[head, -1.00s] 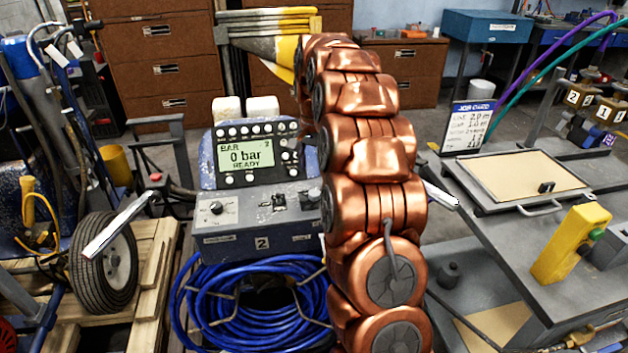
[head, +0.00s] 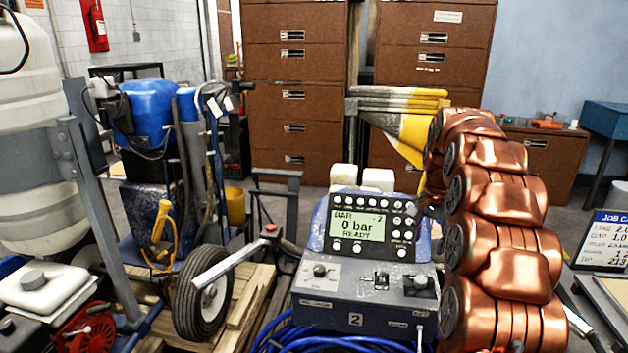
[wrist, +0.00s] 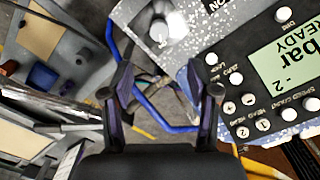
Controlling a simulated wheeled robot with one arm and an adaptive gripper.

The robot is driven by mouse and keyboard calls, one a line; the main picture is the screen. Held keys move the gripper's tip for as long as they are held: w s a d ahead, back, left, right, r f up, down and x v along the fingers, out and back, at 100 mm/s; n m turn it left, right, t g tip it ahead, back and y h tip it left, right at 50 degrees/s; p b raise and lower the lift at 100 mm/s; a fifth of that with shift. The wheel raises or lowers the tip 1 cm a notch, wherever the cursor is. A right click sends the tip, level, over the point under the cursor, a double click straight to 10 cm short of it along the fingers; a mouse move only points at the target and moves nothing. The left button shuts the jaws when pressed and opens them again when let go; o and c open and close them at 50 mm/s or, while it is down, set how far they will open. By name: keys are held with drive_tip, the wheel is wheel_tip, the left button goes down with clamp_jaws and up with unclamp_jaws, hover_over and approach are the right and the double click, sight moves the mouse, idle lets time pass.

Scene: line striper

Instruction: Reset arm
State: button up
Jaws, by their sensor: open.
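My copper-coloured arm rises on the right of the head view and hides part of what stands behind it. My gripper (wrist: 165,102) shows in the wrist view, with its two dark fingers apart and nothing between them. It hangs in the air beside the control box (head: 362,300), whose display (head: 357,226) reads 0 bar, READY. In the wrist view the display (wrist: 290,65) appears upside down at the right. The gripper itself cannot be made out in the head view.
A blue hose coil (head: 330,338) lies below the control box. A wheel (head: 205,292) and wooden pallet (head: 258,290) stand left of it, with a blue sprayer (head: 145,115) behind. A job card (head: 603,240) stands at the right. Brown cabinets (head: 295,100) line the back.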

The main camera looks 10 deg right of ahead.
drive_tip(key=s+a+r+n+p, duration=0.3)
drive_tip(key=s+a+r, duration=0.1)
drive_tip(key=s+a, duration=0.4)
drive_tip(key=s+a+r+n+p, duration=0.2)
drive_tip(key=s+a+r+n, duration=0.1)
drive_tip(key=s+a, duration=0.5)
drive_tip(key=s+a+n+g+p, duration=0.1)
drive_tip(key=s+a+n+p, duration=0.1)
drive_tip(key=s, duration=0.9)
drive_tip(key=s+a+f+n+p, duration=0.1)
drive_tip(key=s+a+n+p, duration=0.2)
drive_tip(key=s+a, duration=0.3)
drive_tip(key=s+n, duration=0.1)
drive_tip(key=s, duration=0.4)
drive_tip(key=shift+s+g, duration=0.2)
drive_tip(key=shift+g, duration=0.2)
